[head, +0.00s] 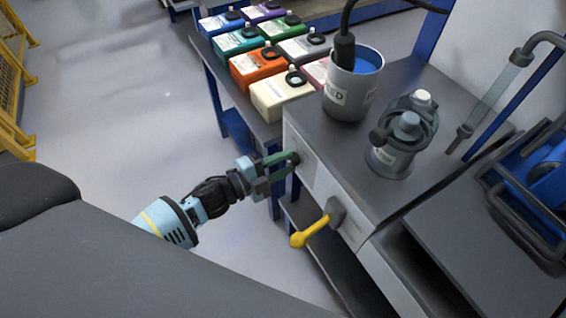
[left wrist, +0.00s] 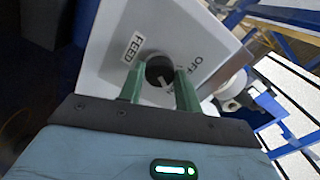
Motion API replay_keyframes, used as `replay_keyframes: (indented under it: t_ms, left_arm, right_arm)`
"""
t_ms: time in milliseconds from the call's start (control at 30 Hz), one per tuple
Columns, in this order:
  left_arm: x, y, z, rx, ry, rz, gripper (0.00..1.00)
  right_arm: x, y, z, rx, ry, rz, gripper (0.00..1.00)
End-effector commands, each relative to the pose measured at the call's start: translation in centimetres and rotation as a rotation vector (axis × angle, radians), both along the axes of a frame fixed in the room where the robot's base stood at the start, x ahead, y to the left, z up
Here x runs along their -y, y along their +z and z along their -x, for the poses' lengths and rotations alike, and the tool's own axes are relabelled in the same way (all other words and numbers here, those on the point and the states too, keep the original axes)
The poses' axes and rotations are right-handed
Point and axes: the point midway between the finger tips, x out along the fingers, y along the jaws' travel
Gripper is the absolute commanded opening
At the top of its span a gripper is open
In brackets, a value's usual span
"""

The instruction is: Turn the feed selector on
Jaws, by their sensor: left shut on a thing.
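The feed selector is a round black knob (left wrist: 160,71) with a pale pointer line, on a light panel (left wrist: 105,55) with a FEED label (left wrist: 132,46) and OFF lettering beside it. My left gripper (left wrist: 159,82) has its two green fingers on either side of the knob, shut on it. In the head view the left gripper (head: 292,158) reaches the front panel (head: 318,175) from the left; the knob (head: 295,158) is mostly hidden by the fingers. My right gripper is not in view.
A yellow lever (head: 312,232) sticks out of the same panel, right of the gripper. A grey bucket (head: 350,100) and a grey pump-like device (head: 402,135) stand on the bench top. Several coloured containers (head: 258,65) stand on the table behind. The floor at left is clear.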

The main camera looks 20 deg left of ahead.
Motion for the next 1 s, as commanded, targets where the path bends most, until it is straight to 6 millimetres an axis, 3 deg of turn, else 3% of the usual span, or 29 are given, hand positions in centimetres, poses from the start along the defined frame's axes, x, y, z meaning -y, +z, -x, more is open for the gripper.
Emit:
replay_keyframes:
  t_ms: [267, 300, 433, 767, 1000]
  left_arm:
    - [0.0, -0.1, 0.0, 0.001, 0.000, -0.005, 0.11]
    - [0.0, -0.1, 0.0, 0.001, -0.001, -0.004, 0.38]
    - [0.0, -0.1, 0.0, 0.001, 0.000, -0.003, 0.55]
    - [-0.2, -0.1, 0.2, 0.000, 0.001, -0.002, 0.55]
    - [-2.0, -0.2, 2.7, -0.003, 0.000, -0.004, 0.55]
  right_arm:
    - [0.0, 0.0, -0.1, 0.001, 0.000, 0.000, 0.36]
    - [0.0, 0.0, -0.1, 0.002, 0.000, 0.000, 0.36]
    - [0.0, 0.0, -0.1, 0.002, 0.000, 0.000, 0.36]
    - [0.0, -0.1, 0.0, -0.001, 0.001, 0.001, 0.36]
    - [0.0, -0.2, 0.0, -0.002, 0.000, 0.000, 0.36]
